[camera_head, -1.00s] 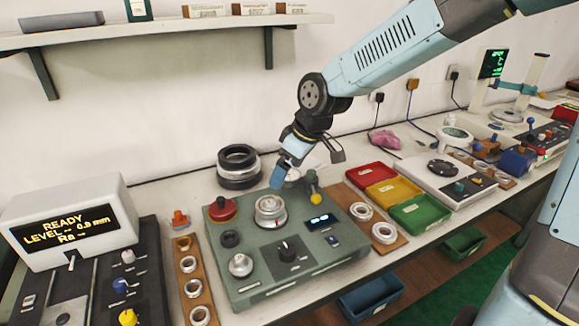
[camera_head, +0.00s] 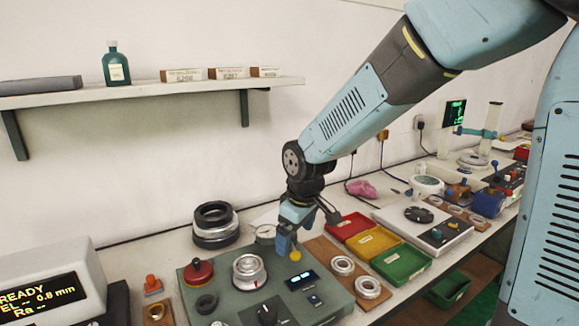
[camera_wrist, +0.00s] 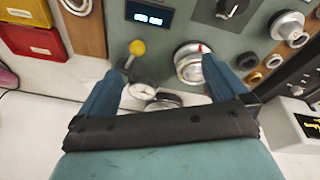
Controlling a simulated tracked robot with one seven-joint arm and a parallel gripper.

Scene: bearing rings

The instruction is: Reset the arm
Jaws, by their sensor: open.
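My gripper (camera_head: 291,231) is above the back right of the green control panel (camera_head: 338,297), close to the yellow-knobbed lever (camera_head: 295,255). In the wrist view my gripper (camera_wrist: 160,82) shows two blue fingers spread apart with nothing held between them. Below and between them are a small white dial (camera_wrist: 141,91), the yellow knob (camera_wrist: 137,47) and a silver rotary dial with a red mark (camera_wrist: 190,65). Whether a finger touches the lever I cannot tell.
Black and silver bearing rings (camera_head: 214,224) are stacked behind the panel. Red (camera_head: 347,229), yellow (camera_head: 371,245) and green (camera_head: 402,265) trays stand to the right, beside a wooden board with rings (camera_head: 354,291). A shelf (camera_head: 150,93) hangs on the wall above.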

